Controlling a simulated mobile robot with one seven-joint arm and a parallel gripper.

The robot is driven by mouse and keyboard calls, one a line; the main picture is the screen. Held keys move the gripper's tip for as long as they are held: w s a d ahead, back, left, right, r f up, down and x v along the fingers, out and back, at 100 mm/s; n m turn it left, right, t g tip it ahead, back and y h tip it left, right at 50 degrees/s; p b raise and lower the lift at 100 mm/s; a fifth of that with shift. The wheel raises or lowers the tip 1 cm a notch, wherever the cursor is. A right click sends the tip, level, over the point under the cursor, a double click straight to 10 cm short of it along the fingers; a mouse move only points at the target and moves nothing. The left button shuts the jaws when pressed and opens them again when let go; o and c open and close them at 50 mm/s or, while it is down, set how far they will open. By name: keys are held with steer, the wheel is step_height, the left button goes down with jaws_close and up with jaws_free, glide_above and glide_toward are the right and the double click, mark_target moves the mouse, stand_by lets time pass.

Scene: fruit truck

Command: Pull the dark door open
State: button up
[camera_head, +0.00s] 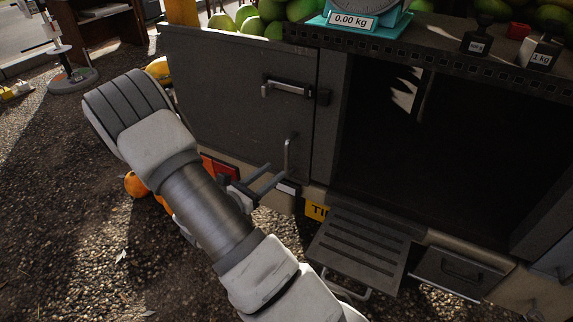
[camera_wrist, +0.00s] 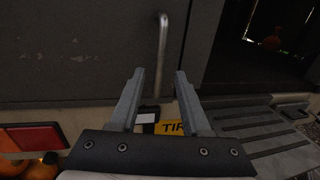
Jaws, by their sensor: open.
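The dark door (camera_head: 235,105) is a flat grey panel on the truck's side and looks shut, with a seam along its right edge. It fills the upper left of the wrist view (camera_wrist: 75,50). A vertical metal bar handle (camera_head: 289,152) is near its lower right corner and also shows in the wrist view (camera_wrist: 163,42). A horizontal handle (camera_head: 288,88) is higher up. My gripper (camera_head: 277,170) is open and empty at the bar's lower end. In the wrist view the bar lies between and beyond the fingertips (camera_wrist: 160,74); I cannot tell whether they straddle it.
An open dark compartment (camera_head: 450,150) is right of the door, with a slatted step (camera_head: 360,250) below it. A yellow sign (camera_head: 316,211) and a red light (camera_wrist: 35,137) sit under the door. Oranges (camera_head: 136,185) lie at the left. A teal scale (camera_head: 365,20) stands above. Gravel ground lies left.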

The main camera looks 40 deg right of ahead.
mark_target(287, 162)
steer(key=d, duration=0.3)
steer(key=w+d+b, duration=0.1)
steer(key=d, duration=0.2)
steer(key=shift+w+d, duration=0.15)
steer(key=shift+d, duration=0.1)
jaws_close()
stand_by(1.2)
